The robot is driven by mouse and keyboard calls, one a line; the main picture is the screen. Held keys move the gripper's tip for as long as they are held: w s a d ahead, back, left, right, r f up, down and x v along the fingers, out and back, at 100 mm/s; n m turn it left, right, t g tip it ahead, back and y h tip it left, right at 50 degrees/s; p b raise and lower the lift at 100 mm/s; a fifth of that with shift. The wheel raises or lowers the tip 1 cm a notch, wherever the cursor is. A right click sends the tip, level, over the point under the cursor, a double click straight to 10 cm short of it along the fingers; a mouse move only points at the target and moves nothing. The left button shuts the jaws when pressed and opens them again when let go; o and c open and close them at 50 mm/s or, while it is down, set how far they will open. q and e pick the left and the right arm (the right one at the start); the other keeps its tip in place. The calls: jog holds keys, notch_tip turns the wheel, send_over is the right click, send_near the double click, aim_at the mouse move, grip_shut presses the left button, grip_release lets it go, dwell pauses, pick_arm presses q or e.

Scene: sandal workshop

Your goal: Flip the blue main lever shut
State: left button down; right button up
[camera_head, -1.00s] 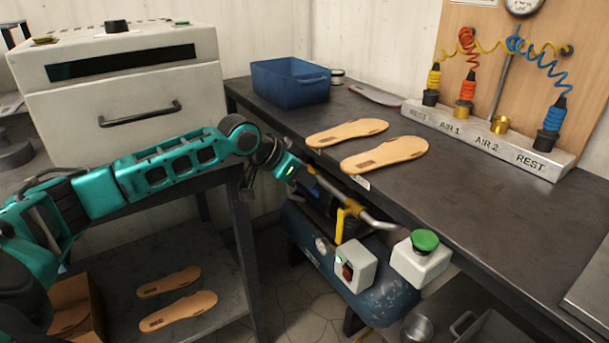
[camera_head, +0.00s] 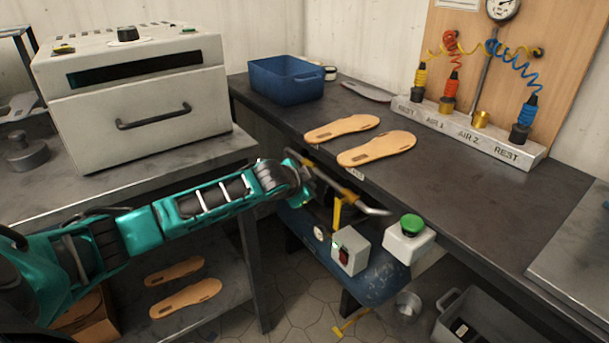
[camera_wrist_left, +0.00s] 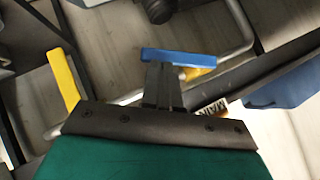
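The blue main lever (camera_wrist_left: 190,57) shows in the left wrist view, lying across the picture just beyond my fingertips. Part of a yellow fitting (camera_wrist_left: 198,74) shows behind it, on a grey pipe. A partly covered "MAIN" label (camera_wrist_left: 211,108) is right of my fingers. My left gripper (camera_wrist_left: 162,66) has its two dark fingers together, with nothing seen between them. The tips are at the lever's near edge; I cannot tell whether they touch. In the head view my left gripper is at the pipe by the bench edge, mostly hidden by my wrist. My right gripper is not in view.
A yellow lever (camera_head: 337,213) hangs below the pipe (camera_head: 373,209); a yellow lever also shows in the wrist view (camera_wrist_left: 63,80). A grey switch box (camera_head: 350,252) and green button box (camera_head: 408,241) are close by. Sandal soles (camera_head: 377,149) and a blue bin (camera_head: 286,82) are on the bench.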

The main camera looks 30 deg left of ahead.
pick_arm(q)
notch_tip(320, 180, down, 6)
jog(key=w+a+m+t+y+b, duration=0.1)
jog(key=m+t+y+b, duration=0.3)
jog(key=b, duration=0.5)
jog(key=shift+w+a+r+m+y, duration=0.15)
jog(key=shift+a+m+y, duration=0.2)
jog(key=shift+a, duration=0.55)
jog(key=shift+f, duration=0.25)
